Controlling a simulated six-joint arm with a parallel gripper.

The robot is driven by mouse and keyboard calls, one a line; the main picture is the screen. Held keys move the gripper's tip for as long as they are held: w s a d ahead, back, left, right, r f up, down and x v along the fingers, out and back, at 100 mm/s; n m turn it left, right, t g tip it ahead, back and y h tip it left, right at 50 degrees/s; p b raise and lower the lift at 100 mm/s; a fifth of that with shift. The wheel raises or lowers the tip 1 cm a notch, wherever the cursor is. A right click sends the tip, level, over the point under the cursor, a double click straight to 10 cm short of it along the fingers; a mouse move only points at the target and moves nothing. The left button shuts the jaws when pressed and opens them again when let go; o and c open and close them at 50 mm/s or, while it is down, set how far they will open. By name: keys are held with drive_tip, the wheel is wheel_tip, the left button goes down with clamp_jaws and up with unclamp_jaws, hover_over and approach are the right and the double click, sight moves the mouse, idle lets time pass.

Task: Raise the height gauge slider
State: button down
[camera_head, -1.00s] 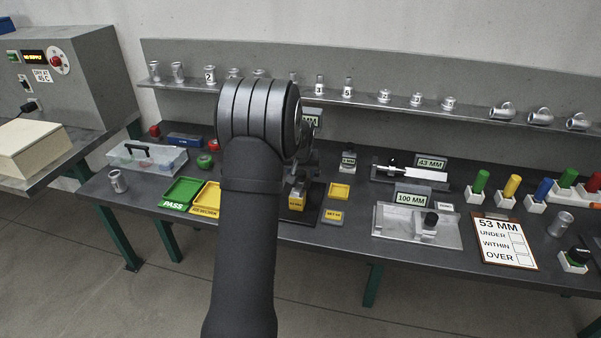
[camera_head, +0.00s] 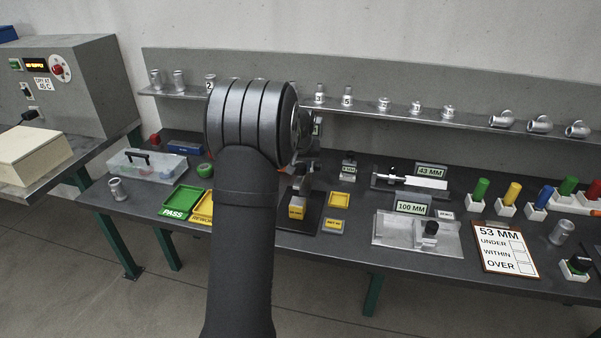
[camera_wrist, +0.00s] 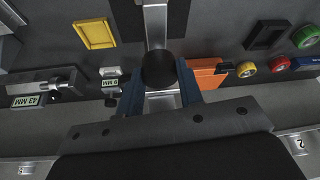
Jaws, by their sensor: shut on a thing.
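The height gauge is partly hidden behind my arm in the head view; its dark base (camera_head: 311,222) and a yellow block (camera_head: 296,211) low on it show. In the wrist view its bright metal column (camera_wrist: 155,24) runs up the middle, with a dark round knob (camera_wrist: 158,70) in front. My gripper (camera_wrist: 160,68) has its two blue-grey fingers on either side of this knob and is shut on it. The fingertips are hidden behind my arm in the head view. I cannot read the slider's height.
A small yellow tray (camera_head: 339,199) stands just right of the gauge, and the green PASS tray (camera_head: 180,201) is to the left. The 43 MM fixture (camera_head: 409,181) and the 100 MM plate (camera_head: 390,231) are further right. A shelf (camera_head: 370,108) with castings runs behind.

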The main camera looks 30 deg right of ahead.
drive_tip(key=c, duration=1)
unclamp_jaws()
drive_tip(key=shift+o, duration=0.2)
drive_tip(key=v, duration=1.7)
drive_tip(key=shift+r, duration=0.2)
drive_tip(key=shift+s, duration=0.1)
drive_tip(key=x, duration=1.7)
drive_tip(key=shift+f, duration=0.4)
